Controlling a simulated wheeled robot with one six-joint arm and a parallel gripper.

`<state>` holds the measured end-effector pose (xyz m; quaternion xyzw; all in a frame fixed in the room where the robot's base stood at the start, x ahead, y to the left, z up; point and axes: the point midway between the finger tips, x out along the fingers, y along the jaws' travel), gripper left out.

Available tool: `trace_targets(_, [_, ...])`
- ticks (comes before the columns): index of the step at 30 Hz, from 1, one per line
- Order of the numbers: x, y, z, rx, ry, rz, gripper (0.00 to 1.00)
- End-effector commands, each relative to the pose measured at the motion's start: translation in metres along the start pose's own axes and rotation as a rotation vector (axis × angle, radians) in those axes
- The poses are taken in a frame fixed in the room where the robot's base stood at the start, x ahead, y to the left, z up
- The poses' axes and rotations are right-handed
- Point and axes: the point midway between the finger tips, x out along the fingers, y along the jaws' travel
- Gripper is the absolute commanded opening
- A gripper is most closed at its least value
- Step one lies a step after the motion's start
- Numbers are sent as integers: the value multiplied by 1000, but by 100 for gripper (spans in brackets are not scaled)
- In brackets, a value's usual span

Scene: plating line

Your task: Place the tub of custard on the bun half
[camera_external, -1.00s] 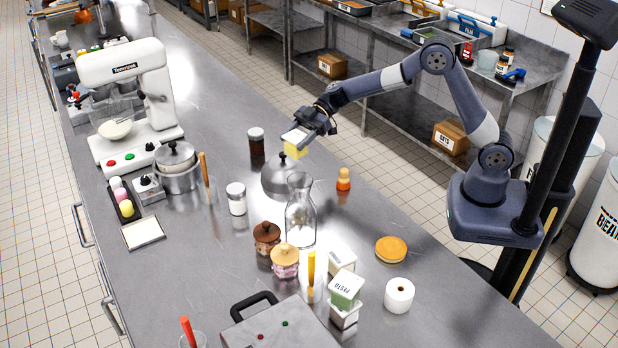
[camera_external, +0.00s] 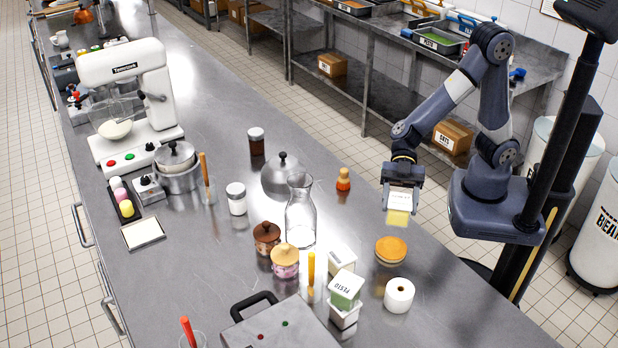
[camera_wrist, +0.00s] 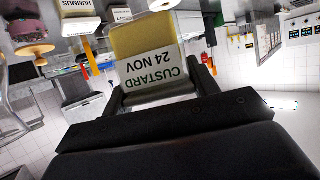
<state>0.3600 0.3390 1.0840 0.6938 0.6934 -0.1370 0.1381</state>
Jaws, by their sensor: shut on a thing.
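My gripper (camera_external: 401,187) is shut on the tub of custard (camera_external: 398,217), a white tub with a yellow part, and holds it above the counter. The tub also shows in the wrist view (camera_wrist: 150,65), between the fingers, its "CUSTARD 24 NOV" label upside down and the yellow part away from the palm. In the external view the yellow part points down. The bun half (camera_external: 391,249), round with an orange-brown top, lies on the counter just below the tub in the picture. A gap shows between them.
A white roll (camera_external: 399,294) stands in front of the bun half. Pesto tubs (camera_external: 345,290) and a white tub (camera_external: 341,258) stand to its left. A glass carafe (camera_external: 300,215) and an orange-topped bottle (camera_external: 343,179) stand further off. The counter right of the bun is clear.

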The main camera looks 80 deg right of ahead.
Motion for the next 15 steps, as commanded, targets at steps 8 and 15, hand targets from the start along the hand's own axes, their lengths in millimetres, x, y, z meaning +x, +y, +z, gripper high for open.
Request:
trace_targets(8, [19, -1, 46, 5, -2, -2, 29])
trace_targets(15, [28, 0, 69, 6, -3, -1, 29])
